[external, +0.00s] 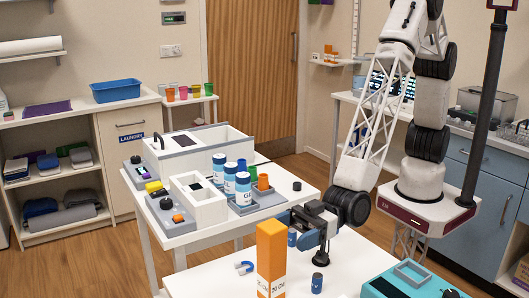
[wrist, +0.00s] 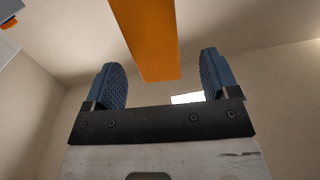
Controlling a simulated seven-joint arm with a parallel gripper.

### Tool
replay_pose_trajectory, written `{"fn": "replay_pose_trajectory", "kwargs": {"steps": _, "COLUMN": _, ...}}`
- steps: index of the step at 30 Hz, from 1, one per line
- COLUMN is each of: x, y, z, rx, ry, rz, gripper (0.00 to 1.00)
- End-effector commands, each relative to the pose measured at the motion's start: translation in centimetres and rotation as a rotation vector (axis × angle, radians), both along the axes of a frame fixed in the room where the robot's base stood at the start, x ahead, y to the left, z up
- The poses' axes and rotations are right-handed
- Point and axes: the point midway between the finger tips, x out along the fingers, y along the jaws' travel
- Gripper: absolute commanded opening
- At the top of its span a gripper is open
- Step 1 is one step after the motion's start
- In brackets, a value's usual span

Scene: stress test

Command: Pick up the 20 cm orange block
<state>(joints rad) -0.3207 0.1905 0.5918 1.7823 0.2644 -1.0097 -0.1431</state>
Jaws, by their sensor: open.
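The tall orange block (external: 270,250) stands upright on the white table at the front, with white, printed lower faces. In the wrist view the orange block (wrist: 147,40) shows as an orange bar coming down from the top edge, its end lying between the two blue ridged fingers. My gripper (external: 287,217) is level with the block's upper part, close on its right and partly behind it in the external view. The fingers are apart, with gaps to the orange bar on both sides.
A teal device (external: 410,283) sits at front right. Behind, a table holds a tray (external: 257,200) with labelled cans.

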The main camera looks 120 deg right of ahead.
Motion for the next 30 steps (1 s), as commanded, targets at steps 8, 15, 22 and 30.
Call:
{"fn": "replay_pose_trajectory", "kwargs": {"steps": 8, "x": 0.4, "y": 0.0, "z": 0.0, "rx": 0.000, "ry": 0.000, "rz": 0.000, "gripper": 0.81}}
{"fn": "replay_pose_trajectory", "kwargs": {"steps": 15, "x": 2.2, "y": -0.1, "z": -0.3, "rx": 0.000, "ry": 0.000, "rz": 0.000, "gripper": 0.81}}
{"fn": "replay_pose_trajectory", "kwargs": {"steps": 22, "x": 4.3, "y": 0.0, "z": -0.3, "rx": 0.000, "ry": -0.001, "rz": 0.000, "gripper": 0.81}}
{"fn": "replay_pose_trajectory", "kwargs": {"steps": 30, "x": 5.2, "y": 0.1, "z": -0.3, "rx": 0.000, "ry": 0.000, "rz": 0.000, "gripper": 0.81}}
